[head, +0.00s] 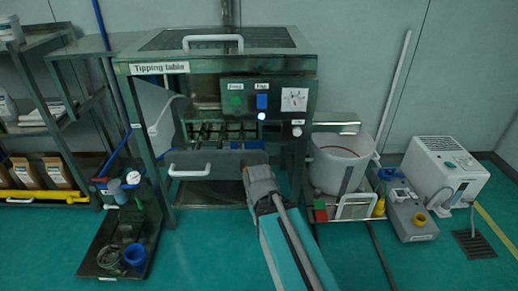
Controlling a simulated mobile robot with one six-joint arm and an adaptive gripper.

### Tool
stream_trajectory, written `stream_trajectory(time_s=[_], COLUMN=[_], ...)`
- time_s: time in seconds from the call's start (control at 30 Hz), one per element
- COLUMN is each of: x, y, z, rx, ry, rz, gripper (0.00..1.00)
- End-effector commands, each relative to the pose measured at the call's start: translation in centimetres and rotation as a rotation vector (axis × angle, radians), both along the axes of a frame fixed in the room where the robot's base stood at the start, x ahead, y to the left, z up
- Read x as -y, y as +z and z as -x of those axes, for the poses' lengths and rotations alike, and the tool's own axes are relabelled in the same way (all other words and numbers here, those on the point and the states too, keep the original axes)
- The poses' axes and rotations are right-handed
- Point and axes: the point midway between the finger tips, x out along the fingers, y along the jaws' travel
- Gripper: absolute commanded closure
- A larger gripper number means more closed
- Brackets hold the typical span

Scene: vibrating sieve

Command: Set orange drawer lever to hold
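The tipping table (158,69) is a steel frame with a labelled front, left of the middle in the head view. A grey drawer (214,162) with a white handle (189,171) sits low in its front, below a rack of dark bars. I cannot make out an orange lever; my gripper and arm cover the right part of the drawer. My gripper (256,165) is at the drawer's right end, seen from behind. Its fingertips are hidden, so I cannot tell whether it is open or touching anything.
A panel (271,96) with green and blue controls and a dial is above the rack. A white tub (339,160) on a low cart stands right, then a grey unit (412,218) and a white machine (444,168). A dark tray (104,258) lies on the floor left.

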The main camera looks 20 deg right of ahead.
Motion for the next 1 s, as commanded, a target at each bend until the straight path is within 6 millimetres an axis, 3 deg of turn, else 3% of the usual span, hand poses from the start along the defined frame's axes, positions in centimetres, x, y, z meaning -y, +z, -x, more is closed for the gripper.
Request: stream_trajectory(time_s=[0.03,0.3,1.0], x=[0.0,0.0,0.0], y=[2.0,5.5,6.1], z=[0.0,0.0,0.0], rx=[0.0,0.0,0.0], ry=[0.0,0.0,0.0], rz=[0.0,0.0,0.0], gripper=[1.0,1.0,1.0])
